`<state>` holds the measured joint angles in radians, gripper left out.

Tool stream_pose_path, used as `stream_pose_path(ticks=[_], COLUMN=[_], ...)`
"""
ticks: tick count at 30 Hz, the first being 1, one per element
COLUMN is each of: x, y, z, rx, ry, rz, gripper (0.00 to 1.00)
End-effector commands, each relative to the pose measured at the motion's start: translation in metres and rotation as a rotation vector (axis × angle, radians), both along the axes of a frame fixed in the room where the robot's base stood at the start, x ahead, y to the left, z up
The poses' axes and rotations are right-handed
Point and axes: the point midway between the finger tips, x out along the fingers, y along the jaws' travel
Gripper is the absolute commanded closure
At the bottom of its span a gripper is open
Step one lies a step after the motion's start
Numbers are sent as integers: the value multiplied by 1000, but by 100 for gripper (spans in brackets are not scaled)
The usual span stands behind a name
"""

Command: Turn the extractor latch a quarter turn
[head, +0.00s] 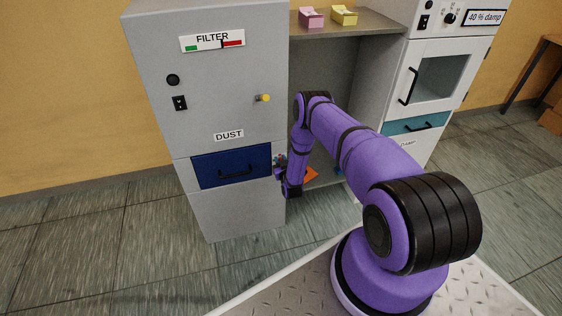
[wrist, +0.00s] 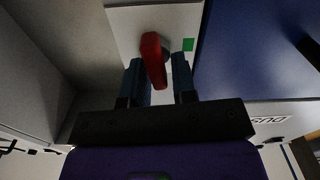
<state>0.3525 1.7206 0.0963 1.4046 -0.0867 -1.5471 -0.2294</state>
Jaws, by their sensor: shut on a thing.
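The red extractor latch (wrist: 153,62) shows in the wrist view as a long handle on a pale plate (wrist: 125,20). A small green mark (wrist: 188,44) is on the plate to the right of the latch. My gripper (wrist: 160,80) has its two blue fingers on either side of the latch and is shut on it. In the head view my gripper (head: 284,180) is low beside the right edge of the grey extractor cabinet (head: 220,70), partly hidden by my arm. The latch cannot be made out there.
The cabinet has a blue dust drawer (head: 225,170) with a black handle and a yellow knob (head: 263,98). A shelf (head: 375,22) to the right holds pink and yellow items. An orange item (head: 310,175) lies low behind my arm. A white cabinet (head: 440,65) stands further right.

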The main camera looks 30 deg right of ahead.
Motion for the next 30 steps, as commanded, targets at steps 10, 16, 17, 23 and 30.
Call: stream_pose_path(ticks=[10, 16, 17, 23, 30], x=[2, 3, 3, 4, 4], y=[7, 10, 10, 13, 15], z=[-2, -4, -4, -6, -10], rx=[-296, -480, -506, -689, -909], ry=[84, 136, 144, 196, 260], rz=[4, 3, 4, 3, 3], gripper=[98, 98, 98, 98, 98])
